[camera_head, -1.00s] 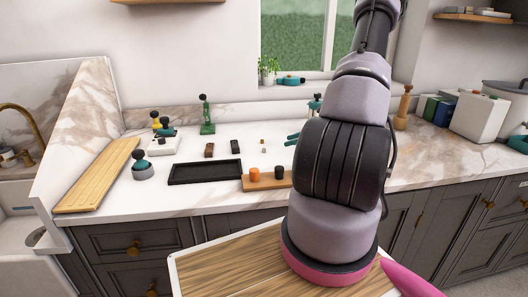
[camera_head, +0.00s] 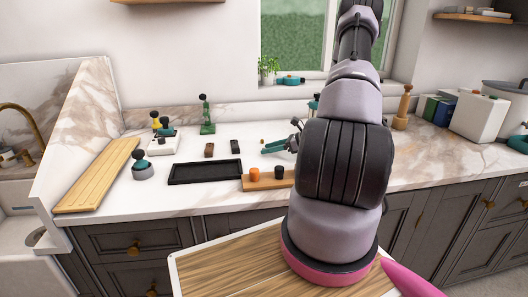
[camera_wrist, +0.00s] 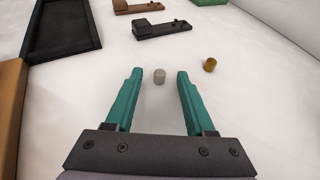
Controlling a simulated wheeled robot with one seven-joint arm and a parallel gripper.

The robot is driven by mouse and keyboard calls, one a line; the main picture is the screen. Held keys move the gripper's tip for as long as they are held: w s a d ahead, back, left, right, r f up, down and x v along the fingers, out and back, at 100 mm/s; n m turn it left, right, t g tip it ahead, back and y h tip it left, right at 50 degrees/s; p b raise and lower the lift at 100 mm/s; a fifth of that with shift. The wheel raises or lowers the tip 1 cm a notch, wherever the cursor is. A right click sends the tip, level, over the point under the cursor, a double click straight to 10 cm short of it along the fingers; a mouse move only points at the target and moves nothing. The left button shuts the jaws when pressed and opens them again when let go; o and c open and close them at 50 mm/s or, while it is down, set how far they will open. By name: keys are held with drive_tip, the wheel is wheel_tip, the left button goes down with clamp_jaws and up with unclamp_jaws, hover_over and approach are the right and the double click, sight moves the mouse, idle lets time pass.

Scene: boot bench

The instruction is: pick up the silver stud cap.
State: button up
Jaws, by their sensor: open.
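The silver stud cap (camera_wrist: 159,77) is a small grey cylinder on the white counter in the wrist view. It stands between the lines of my two fingers, near their tips and slightly beyond. My gripper (camera_wrist: 157,72) has two teal fingers spread wide with nothing between them. In the head view my gripper (camera_head: 275,146) is over the counter, right of the dark clips, and the silver cap cannot be made out there. A brass-coloured cap (camera_wrist: 209,65) stands right of the silver one, outside the right finger.
A black tray (camera_head: 205,172) and a wooden block (camera_head: 265,182) with an orange and a black knob lie left of my gripper. Dark clips (camera_wrist: 162,28) lie beyond the silver cap. A green stand (camera_head: 207,116) is at the back. The counter around the caps is clear.

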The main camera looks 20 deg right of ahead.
drive_tip(key=shift+w+a, duration=0.1)
clamp_jaws()
